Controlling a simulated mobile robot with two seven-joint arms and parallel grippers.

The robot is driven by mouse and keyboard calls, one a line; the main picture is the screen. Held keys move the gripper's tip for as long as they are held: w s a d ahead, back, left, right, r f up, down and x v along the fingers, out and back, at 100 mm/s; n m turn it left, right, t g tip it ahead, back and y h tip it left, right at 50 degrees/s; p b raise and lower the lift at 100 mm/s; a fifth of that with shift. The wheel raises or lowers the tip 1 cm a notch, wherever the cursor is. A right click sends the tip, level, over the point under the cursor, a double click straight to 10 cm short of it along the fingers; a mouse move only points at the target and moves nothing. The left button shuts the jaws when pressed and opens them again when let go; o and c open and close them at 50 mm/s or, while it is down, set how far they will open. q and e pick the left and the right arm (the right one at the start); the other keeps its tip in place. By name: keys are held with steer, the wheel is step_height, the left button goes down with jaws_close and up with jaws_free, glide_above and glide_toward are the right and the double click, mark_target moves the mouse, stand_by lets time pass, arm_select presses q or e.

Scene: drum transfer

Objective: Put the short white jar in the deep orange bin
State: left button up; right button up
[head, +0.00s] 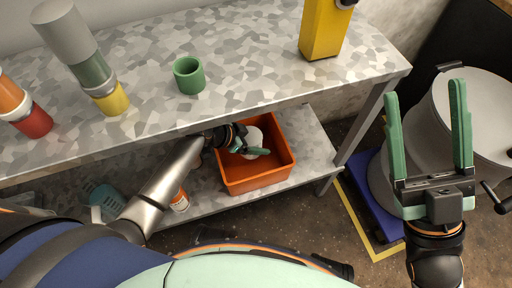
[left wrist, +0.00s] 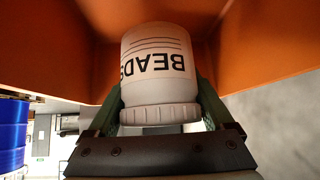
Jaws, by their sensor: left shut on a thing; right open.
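The deep orange bin (head: 262,184) stands on the lower shelf of the metal table; its walls also show in the left wrist view (left wrist: 265,45). The short white jar (left wrist: 158,65), labelled "BEADS", is between the fingers of my left gripper (left wrist: 160,112), which is shut on it. In the head view the jar (head: 253,137) is partly hidden and lies within the bin's outline. I cannot tell whether it touches the bin's floor. My right gripper (head: 427,130) is open and empty, raised at the right in front of the grey drum.
The upper shelf (head: 240,60) overhangs the bin and carries a green cup (head: 188,75), a yellow container (head: 325,30) and stacked coloured cylinders (head: 82,60). An orange-and-white bottle (head: 180,201) stands left of the bin. A grey drum (head: 440,110) stands at the right.

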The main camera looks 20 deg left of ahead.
arm_select(q)
step_height(320, 180, down, 4)
steer(key=shift+w+r+b, duration=0.1)
steer(key=shift+r+b, duration=0.15)
steer(key=shift+b, duration=0.7)
steer(key=shift+r, duration=0.1)
arm_select(e)
steer(key=f, duration=0.2)
steer(key=shift+w+a+f, duration=0.15)
steer(key=shift+a+f, duration=0.05)
steer(key=shift+f, duration=0.2)
arm_select(q)
steer(key=shift+f+b, duration=0.35)
steer(key=shift+f, duration=0.25)
arm_select(e)
steer(key=shift+f, duration=0.45)
arm_select(q)
steer(key=o, duration=1.4)
